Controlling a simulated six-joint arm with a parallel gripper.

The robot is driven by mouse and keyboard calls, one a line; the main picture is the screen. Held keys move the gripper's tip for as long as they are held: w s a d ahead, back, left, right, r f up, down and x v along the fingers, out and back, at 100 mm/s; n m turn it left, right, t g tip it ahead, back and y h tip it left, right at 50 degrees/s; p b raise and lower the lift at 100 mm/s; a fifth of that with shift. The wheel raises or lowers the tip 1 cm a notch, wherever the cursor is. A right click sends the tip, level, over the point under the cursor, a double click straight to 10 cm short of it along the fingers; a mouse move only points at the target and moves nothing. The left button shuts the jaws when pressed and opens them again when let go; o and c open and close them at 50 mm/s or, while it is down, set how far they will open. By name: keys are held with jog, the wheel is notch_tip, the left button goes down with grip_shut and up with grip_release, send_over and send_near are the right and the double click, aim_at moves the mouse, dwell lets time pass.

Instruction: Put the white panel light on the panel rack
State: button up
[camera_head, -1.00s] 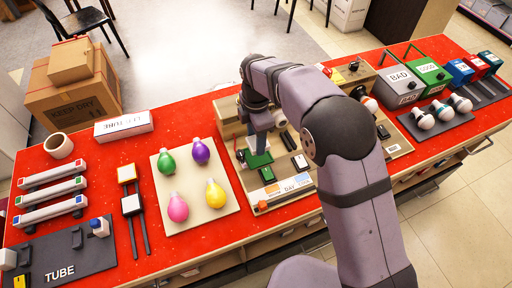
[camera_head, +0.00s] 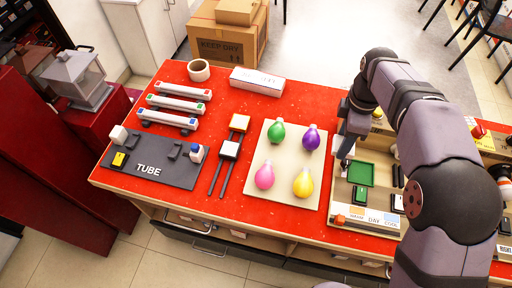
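The white panel light (camera_head: 230,149) is a small white square lying on the panel rack, a pair of dark parallel rails (camera_head: 217,181). A yellowish panel (camera_head: 240,122) lies on the same rails just behind it. The front part of the rails is bare. My gripper (camera_head: 345,158) points down over the left side of a tan test board, beside a green square (camera_head: 360,174) and well to the right of the rack. Its fingertips are small and partly hidden, so I cannot tell whether they are open or shut. No held object is visible.
A beige tray (camera_head: 285,192) with several coloured bulbs lies between the rack and the test board (camera_head: 345,222). A dark TUBE board (camera_head: 165,176) and several tube lights (camera_head: 175,104) are left of the rack. A white box (camera_head: 257,82) and tape roll (camera_head: 199,70) stand behind.

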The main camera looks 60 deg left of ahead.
jog(key=s+a, duration=0.4)
jog(key=s, duration=0.7)
jog(key=s+a, duration=0.5)
jog(key=s, duration=0.6)
jog(key=s+a, duration=0.4)
jog(key=s, duration=0.7)
jog(key=shift+w+f+p, duration=0.2)
jog(key=shift+f+p, duration=1.7)
jog(key=shift+f, duration=3.1)
jog(key=shift+f, duration=0.15)
jog(key=o, duration=1)
jog(key=shift+o, duration=0.2)
notch_tip(320, 180, up, 12)
jog(key=b, duration=0.3)
